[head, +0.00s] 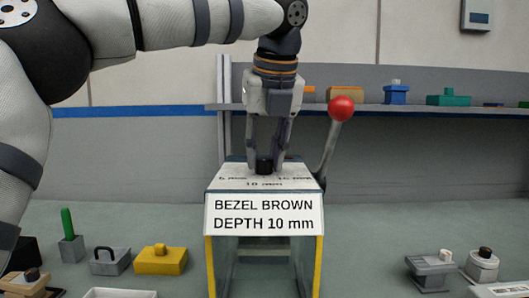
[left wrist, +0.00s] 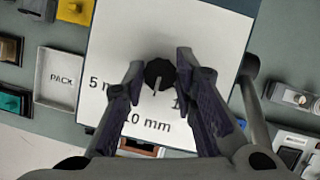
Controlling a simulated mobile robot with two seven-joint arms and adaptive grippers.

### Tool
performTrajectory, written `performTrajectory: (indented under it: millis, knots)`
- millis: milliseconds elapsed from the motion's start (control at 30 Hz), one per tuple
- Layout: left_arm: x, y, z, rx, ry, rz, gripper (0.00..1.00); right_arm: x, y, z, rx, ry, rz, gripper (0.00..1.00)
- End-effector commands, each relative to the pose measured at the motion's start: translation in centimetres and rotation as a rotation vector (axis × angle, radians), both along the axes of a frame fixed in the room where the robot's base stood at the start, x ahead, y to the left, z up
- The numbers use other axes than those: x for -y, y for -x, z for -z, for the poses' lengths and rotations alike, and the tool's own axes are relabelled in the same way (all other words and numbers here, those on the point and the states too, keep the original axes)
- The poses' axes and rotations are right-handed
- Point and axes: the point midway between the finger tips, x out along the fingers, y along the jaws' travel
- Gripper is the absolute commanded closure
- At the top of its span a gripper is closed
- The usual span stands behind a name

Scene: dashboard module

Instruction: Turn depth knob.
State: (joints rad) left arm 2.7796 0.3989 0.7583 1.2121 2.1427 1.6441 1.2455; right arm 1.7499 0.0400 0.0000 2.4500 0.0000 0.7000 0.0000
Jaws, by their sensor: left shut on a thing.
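The black depth knob (head: 264,166) stands on the white top plate of the dashboard module. It also shows in the left wrist view (left wrist: 159,72), with a pale pointer line directed roughly toward the 10 mm mark. My left gripper (head: 267,160) points straight down over the plate with its two fingers shut on the knob, one on each side. The plate's 5 mm mark is readable in the left wrist view; the mark on the other side is partly hidden by a finger. The front sign (head: 264,214) reads "BEZEL BROWN, DEPTH 10 mm". My right gripper is not seen.
A lever with a red ball (head: 341,108) rises just right of the module, close to my left gripper. A yellow block (head: 161,261) and other fixtures lie on the bench at left; a grey fixture (head: 431,270) stands at right. A shelf (head: 430,109) with coloured blocks runs behind.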

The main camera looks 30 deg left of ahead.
Motion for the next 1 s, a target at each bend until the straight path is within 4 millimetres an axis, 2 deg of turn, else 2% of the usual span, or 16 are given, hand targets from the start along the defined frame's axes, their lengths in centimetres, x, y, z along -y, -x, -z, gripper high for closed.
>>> performTrajectory:
  millis: [300, 333, 400, 667, 767, 867, 1000]
  knots:
    - [0.0, 0.0, 0.0, -0.001, 0.0, 0.0, 1.0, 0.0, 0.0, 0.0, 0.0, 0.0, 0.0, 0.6]
    - [0.0, 0.0, 0.0, -0.001, 0.0, 0.0, 0.7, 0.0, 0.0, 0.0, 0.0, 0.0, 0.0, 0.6]
    - [0.0, 0.0, 0.0, -0.001, 0.001, 0.0, 0.54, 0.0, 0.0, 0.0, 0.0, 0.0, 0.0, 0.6]
    - [0.0, 0.0, 0.0, -0.001, 0.001, 0.0, 0.54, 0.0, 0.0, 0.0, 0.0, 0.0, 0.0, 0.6]
    - [0.2, 0.1, -0.6, 0.002, 0.0, -0.001, 0.54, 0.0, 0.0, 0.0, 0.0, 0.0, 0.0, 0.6]
    - [0.8, 0.6, -2.5, 0.005, 0.001, 0.0, 0.54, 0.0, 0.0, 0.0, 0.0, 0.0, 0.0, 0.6]
    - [2.0, 1.7, -6.4, 0.005, 0.001, 0.0, 0.54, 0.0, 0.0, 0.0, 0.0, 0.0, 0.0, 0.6]
